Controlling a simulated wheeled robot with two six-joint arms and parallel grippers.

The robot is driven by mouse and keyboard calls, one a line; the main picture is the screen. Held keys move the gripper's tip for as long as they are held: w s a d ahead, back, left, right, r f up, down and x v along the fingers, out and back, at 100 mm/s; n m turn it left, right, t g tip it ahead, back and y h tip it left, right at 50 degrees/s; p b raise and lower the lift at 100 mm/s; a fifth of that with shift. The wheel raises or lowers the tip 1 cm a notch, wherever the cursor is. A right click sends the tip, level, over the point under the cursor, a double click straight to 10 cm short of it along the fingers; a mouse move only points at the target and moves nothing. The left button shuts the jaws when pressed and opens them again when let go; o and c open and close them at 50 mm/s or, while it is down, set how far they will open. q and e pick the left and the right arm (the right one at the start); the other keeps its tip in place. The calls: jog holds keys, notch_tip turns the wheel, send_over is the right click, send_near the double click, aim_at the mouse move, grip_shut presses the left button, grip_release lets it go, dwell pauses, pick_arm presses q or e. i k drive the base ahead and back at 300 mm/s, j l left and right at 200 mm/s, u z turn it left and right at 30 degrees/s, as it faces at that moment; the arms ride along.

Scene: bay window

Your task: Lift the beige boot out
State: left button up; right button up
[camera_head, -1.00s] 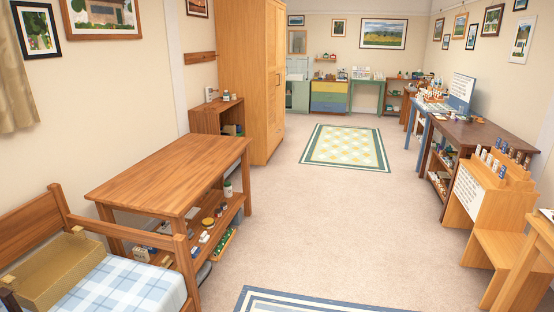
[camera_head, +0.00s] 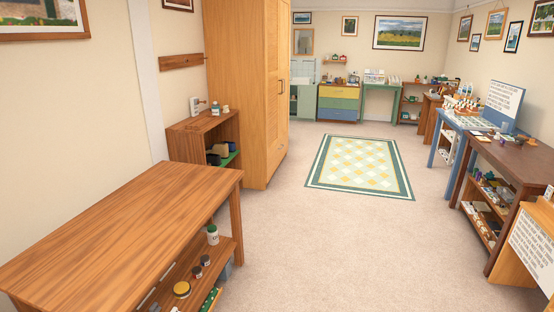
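A small wooden shelf unit (camera_head: 190,137) stands against the left wall beside the tall cupboard. In its open compartment are a small beige shape (camera_head: 221,149) and dark shapes (camera_head: 213,159), which look like footwear on something green. They are too small for me to tell for sure whether the beige one is the boot. Neither of my grippers is in view.
A long wooden table (camera_head: 125,235) with a loaded lower shelf fills the near left. The tall wooden cupboard (camera_head: 243,90) stands beyond the shelf unit. Desks line the right wall, including a dark one (camera_head: 510,160). The carpet (camera_head: 310,245) between is clear, with a patterned rug (camera_head: 360,165) farther off.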

aim_at(220, 148)
jog(key=i, duration=2.05)
jog(key=i+l+u, duration=0.1)
jog(key=i+u, duration=0.2)
jog(key=i, duration=0.3)
jog(key=i+l+u, duration=0.25)
jog(key=i, duration=0.4)
jog(key=i+l+u, duration=0.3)
jog(key=i, duration=0.25)
jog(key=i+l+u, duration=0.3)
jog(key=i+l, duration=0.25)
